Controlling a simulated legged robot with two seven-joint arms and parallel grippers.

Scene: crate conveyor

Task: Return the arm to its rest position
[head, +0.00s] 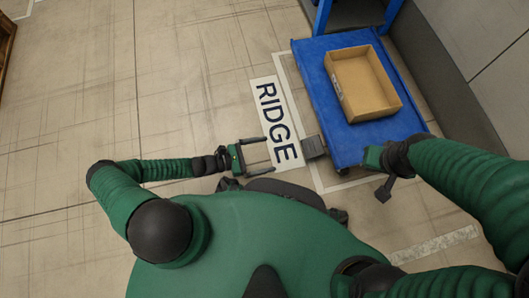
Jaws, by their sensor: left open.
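My left arm comes in from the left, bent at the elbow. Its gripper (268,152) points right, with two dark fingers spread apart and nothing between them. It is in front of my torso, with its fingertips over the edge of the white RIDGE floor sign (279,125). My right arm comes in from the right. Its gripper (382,187) is near the lower corner of the blue cart; its fingers are only partly clear, so I cannot tell its opening. I see nothing held in it.
A blue cart (312,75) stands at upper right, carrying an open, empty-looking cardboard box (345,88). A small grey plate (313,147) sits at the cart's lower left edge. A grey wall edge (455,85) runs behind the cart. The tiled floor (70,90) at left is clear.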

